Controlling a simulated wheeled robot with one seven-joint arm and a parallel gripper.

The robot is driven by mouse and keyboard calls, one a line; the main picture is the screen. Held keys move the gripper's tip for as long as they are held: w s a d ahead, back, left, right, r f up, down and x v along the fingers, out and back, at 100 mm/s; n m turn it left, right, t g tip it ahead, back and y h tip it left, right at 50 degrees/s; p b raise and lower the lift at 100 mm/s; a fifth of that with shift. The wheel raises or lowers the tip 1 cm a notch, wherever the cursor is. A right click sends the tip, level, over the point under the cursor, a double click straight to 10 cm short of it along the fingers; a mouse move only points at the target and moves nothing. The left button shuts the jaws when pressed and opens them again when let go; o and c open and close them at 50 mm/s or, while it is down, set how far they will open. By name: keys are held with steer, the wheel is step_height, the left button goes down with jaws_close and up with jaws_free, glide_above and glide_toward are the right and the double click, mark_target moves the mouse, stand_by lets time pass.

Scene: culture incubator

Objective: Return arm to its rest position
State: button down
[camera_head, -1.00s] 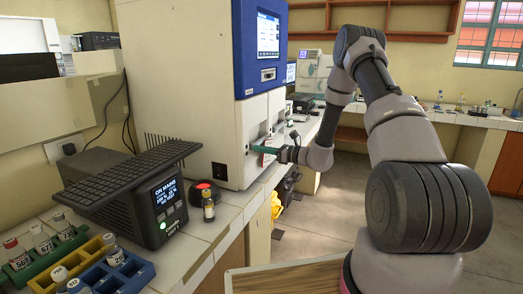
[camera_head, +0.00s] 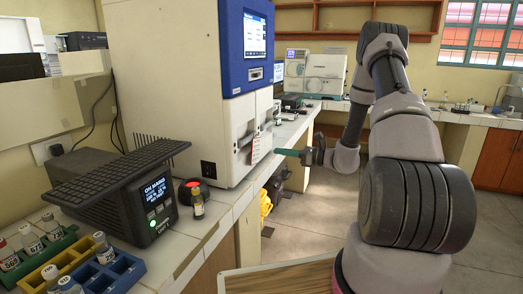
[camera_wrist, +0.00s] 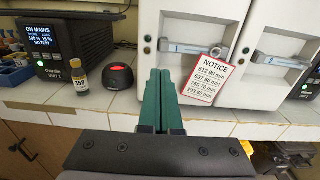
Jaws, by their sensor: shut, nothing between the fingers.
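My gripper (camera_head: 286,152) has green fingers pressed together with nothing between them. In the head view it points left toward the front of the white incubator (camera_head: 160,80), with a visible gap. My arm reaches out at the right and bends at the elbow. In the wrist view my gripper (camera_wrist: 160,82) points at the incubator front, with the notice card (camera_wrist: 204,77) to its right. The card hangs at a door handle (camera_wrist: 190,48) and lists several numbers with minutes. It also shows in the head view (camera_head: 256,149). Both incubator doors look shut.
A black box with a lit display (camera_head: 155,195), a red-topped round device (camera_head: 191,190) and a small amber vial (camera_head: 198,206) stand on the tiled counter (camera_head: 215,235). Vial racks (camera_head: 118,265) are at the front left. Open floor (camera_head: 290,235) lies between counter and arm.

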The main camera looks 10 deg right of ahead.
steer(key=s+a+r+n+g+h, duration=0.2)
steer(key=s+a+r+n+g, duration=0.2)
steer(key=s+r+n, duration=0.3)
steer(key=s+a+r+n+g+h, duration=0.1)
steer(key=s+a+r+n+g, duration=0.35)
steer(key=s+r, duration=0.35)
steer(key=s+d+r+n+t+h, duration=0.3)
steer(key=s+r+n+h, duration=0.1)
steer(key=s, duration=0.4)
steer(key=s+d+r+n+t+h, duration=0.3)
steer(key=s+d+r+n+h, duration=0.1)
steer(key=s+r, duration=0.4)
steer(key=shift+s+r+n+h, duration=0.45)
steer(key=shift+r+h, duration=0.3)
steer(key=shift+h, duration=0.25)
steer(key=shift+d, duration=0.1)
